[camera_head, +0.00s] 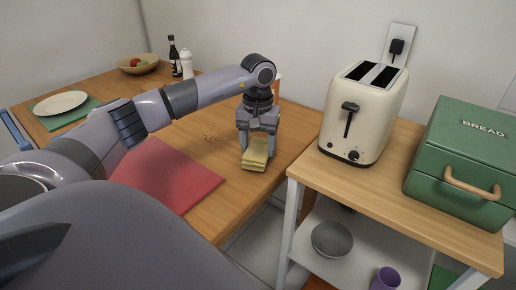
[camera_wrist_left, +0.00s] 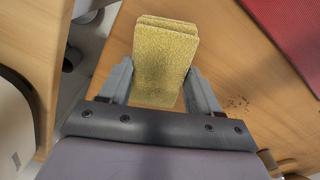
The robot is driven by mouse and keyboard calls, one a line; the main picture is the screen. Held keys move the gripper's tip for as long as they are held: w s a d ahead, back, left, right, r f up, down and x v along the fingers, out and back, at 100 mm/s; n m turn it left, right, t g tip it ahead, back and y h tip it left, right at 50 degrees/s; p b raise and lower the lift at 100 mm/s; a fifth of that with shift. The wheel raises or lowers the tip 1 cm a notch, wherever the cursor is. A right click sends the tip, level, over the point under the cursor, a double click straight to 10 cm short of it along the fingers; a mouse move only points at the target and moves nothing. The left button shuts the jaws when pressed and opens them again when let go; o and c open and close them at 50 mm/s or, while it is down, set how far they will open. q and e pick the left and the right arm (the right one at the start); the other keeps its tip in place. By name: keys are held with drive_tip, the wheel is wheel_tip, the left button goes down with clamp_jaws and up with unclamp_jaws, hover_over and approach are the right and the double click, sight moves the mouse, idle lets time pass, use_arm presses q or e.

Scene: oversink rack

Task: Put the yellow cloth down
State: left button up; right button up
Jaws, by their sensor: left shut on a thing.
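The yellow cloth (camera_head: 256,155) is a folded, block-like pad with a rough surface. My left gripper (camera_head: 258,147) is shut on it, with one finger on either side. The cloth sticks out beyond the fingertips over the wooden table, near its edge by the toaster stand. In the left wrist view, the cloth (camera_wrist_left: 163,60) sits between the two fingers of the gripper (camera_wrist_left: 163,85). I cannot tell whether the cloth touches the table. My right gripper is not in view.
A red mat (camera_head: 170,175) lies left of the cloth, with dark crumbs (camera_wrist_left: 236,103) on the wood nearby. A gap separates the table from the stand (camera_head: 400,180) holding a toaster (camera_head: 365,110) and green bread box (camera_head: 462,150). A plate (camera_head: 60,103) lies far left.

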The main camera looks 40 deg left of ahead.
use_arm(q)
drive_tip(key=shift+f, duration=0.55)
drive_tip(key=shift+f, duration=0.15)
drive_tip(key=o, duration=0.9)
drive_tip(key=shift+o, duration=0.2)
